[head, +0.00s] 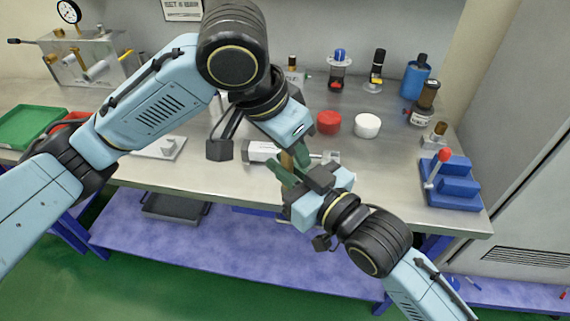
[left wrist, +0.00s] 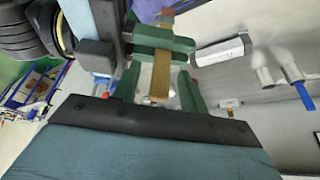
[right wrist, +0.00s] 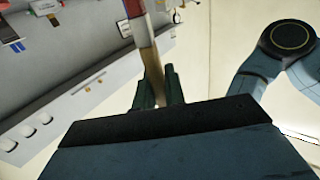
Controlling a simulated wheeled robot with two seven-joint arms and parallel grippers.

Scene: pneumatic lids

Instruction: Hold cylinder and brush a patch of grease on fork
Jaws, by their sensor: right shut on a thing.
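My right gripper (head: 292,178) is shut on a brush with a flat wooden handle (right wrist: 150,62). A reddish part shows at the far end of the brush. My left gripper (head: 297,150) is just above the right one; its fingers (left wrist: 160,92) stand apart on either side of the handle (left wrist: 160,78), with gaps visible. The grey cylinder (head: 262,151) lies on the table behind the grippers, and it also shows in the left wrist view (left wrist: 220,52). A light fork-like piece (head: 331,157) shows at its right. The grippers partly hide the cylinder and brush. I cannot make out a grease patch.
A red lid (head: 328,122) and a white lid (head: 367,125) stand behind the grippers. A blue stepped fixture with a red-knobbed lever (head: 452,182) is at right. Bottles, including a blue one (head: 416,80), stand at the back. A green tray (head: 30,126) is at left.

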